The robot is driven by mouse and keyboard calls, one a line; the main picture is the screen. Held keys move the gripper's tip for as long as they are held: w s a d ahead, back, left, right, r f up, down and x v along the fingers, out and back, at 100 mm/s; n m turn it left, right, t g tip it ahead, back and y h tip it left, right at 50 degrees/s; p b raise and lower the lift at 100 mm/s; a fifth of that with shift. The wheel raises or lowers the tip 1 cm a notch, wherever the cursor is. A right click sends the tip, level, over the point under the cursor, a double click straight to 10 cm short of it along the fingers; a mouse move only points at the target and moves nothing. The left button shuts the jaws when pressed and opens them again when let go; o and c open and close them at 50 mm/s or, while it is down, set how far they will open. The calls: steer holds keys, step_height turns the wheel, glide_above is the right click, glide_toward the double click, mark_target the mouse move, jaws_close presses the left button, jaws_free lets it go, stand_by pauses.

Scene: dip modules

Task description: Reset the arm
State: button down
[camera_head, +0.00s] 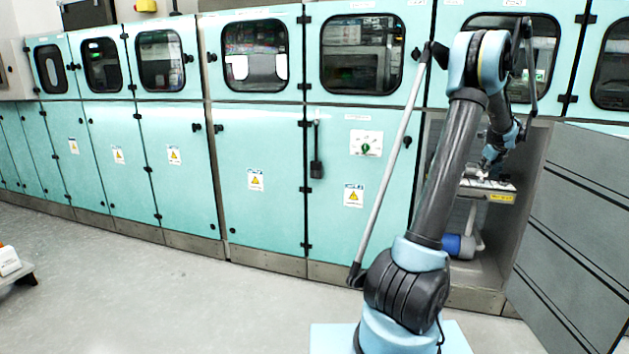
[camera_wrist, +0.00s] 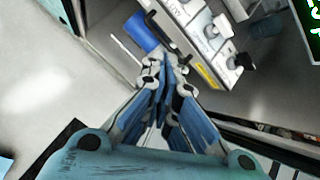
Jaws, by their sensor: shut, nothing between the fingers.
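My gripper (camera_wrist: 167,64) shows large in the middle of the wrist view, its blue-and-grey fingers close together with nothing seen between them. In the head view my gripper (camera_head: 487,164) is small and partly lost against the open cabinet bay at the right. My arm rises from the front and bends over toward that bay. Inside the bay is a grey module with a yellow label (camera_head: 501,197), and a blue cylinder (camera_head: 462,245) is below it. The wrist view shows the module with its yellow label (camera_wrist: 207,76) and the blue cylinder (camera_wrist: 141,33) just beyond my fingertips.
An open grey cabinet door (camera_head: 575,225) swings out at the right, beside the bay. Teal cabinets with closed doors (camera_head: 260,180) line the wall to the left. A grey rod stands left of my upper arm. The pale floor (camera_head: 160,290) at front left is mostly clear.

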steer(key=s+a+r+n, duration=0.2)
steer(key=a+n, duration=0.1)
steer(key=a, duration=0.4)
steer(key=s+a+r+n+g+y, duration=0.1)
steer(key=s+a+n, duration=0.1)
steer(key=a, duration=0.5)
steer(key=s+a+r+n, duration=0.2)
steer(key=a+n, duration=0.1)
steer(key=a, duration=0.5)
steer(key=s+a+n+g, duration=0.2)
steer(key=s+a+n, duration=0.75)
steer(key=a, duration=0.65)
steer(key=s+a+f+n+g, duration=0.1)
steer(key=s+a+f+n, duration=0.15)
steer(key=s+a, duration=0.4)
steer(key=s+a+f+n, duration=0.1)
steer(key=s+a+n, duration=0.25)
steer(key=s, duration=0.55)
steer(key=s+a+f+n, duration=0.2)
steer(key=s+f+n, duration=0.2)
steer(key=s, duration=0.4)
steer(key=s+a+f+n+g, duration=0.1)
steer(key=s+a+f+n, duration=0.2)
steer(key=s+f+n, duration=0.2)
steer(key=s+f, duration=0.2)
steer(key=s, duration=0.1)
steer(key=shift+s+a+f+g, duration=0.2)
steer(key=shift+s+g, duration=0.1)
steer(key=shift+s, duration=0.1)
